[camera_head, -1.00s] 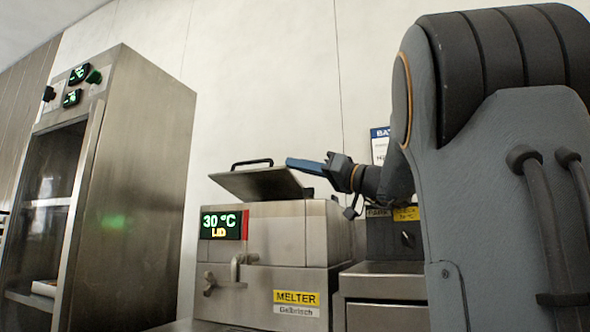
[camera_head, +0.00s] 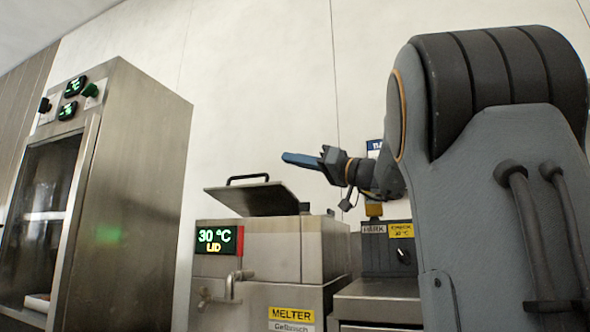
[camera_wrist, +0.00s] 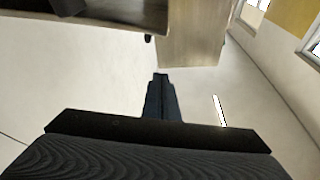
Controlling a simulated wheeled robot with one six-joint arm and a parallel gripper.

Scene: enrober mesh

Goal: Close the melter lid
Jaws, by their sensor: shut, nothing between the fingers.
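The melter (camera_head: 260,250) is a steel box with a yellow MELTER label and a green display reading 30 °C, with LID in yellow below. Its lid (camera_head: 252,200) is a steel plate standing raised and tilted above the body, with a dark bar handle (camera_head: 248,178) on top. My gripper (camera_head: 284,158) is shut and empty, its blue fingers pointing left, above and apart from the lid's right part. In the wrist view my dark fingers (camera_wrist: 160,78) are together; I cannot make out the melter lid there.
A tall steel cabinet (camera_head: 135,200) with green displays stands at left. Right of the melter is a dark-topped unit (camera_head: 388,250) with yellow and white labels, partly behind my arm.

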